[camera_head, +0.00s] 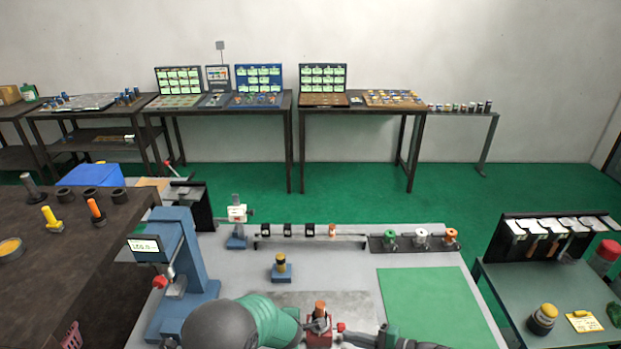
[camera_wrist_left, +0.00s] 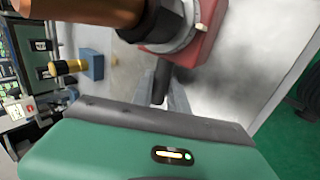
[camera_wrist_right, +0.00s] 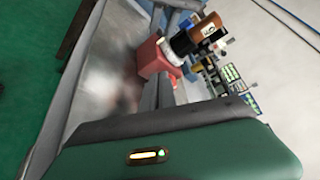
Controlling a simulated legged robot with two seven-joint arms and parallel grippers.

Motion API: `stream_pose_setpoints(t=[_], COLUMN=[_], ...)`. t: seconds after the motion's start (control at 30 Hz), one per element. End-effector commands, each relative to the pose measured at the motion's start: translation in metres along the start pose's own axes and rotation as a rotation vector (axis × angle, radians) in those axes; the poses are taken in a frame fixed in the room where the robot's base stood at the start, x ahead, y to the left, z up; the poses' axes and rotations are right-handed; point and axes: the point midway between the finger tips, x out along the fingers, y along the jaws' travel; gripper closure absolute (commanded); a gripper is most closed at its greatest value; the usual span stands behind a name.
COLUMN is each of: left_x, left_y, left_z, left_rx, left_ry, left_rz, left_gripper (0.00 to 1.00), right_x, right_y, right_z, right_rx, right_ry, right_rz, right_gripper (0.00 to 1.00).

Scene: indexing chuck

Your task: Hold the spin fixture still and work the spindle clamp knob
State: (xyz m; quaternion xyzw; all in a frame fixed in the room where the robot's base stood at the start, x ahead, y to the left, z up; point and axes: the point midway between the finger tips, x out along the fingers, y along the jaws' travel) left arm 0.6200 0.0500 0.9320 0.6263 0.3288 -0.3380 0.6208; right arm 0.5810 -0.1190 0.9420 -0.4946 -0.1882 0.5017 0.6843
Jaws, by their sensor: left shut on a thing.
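The spin fixture is a red block (camera_head: 318,327) with a grey collar and a copper-brown cylinder (camera_head: 320,308) upright on it, at the bottom middle of the head view. A small red knob (camera_head: 340,327) shows at its right side.
A blue press-like stand (camera_head: 178,265) with a display is at the left of the grey bench. A rail with several small pieces (camera_head: 310,238) runs along the back. A blue block with a yellow-and-black top (camera_head: 281,268) stands behind the fixture. The green mat (camera_head: 430,305) is clear.

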Motion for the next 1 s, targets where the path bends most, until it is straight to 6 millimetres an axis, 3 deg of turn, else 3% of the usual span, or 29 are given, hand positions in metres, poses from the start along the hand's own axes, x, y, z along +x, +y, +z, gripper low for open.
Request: stream_pose_setpoints(t=[0.77, 1.0], left_x=[0.0, 0.0], left_y=[-0.001, -0.001], left_z=[0.001, 0.001], left_rx=[0.003, 0.002], left_ry=[-0.002, -0.001], left_rz=[-0.002, -0.002], left_gripper=[1.0, 1.0], right_x=[-0.005, -0.031], right_y=[0.006, 0.005], right_z=[0.004, -0.011], right_rx=[0.001, -0.001], right_ry=[0.005, 0.006], right_rz=[0.001, 0.0], right_gripper=[1.0, 1.0])
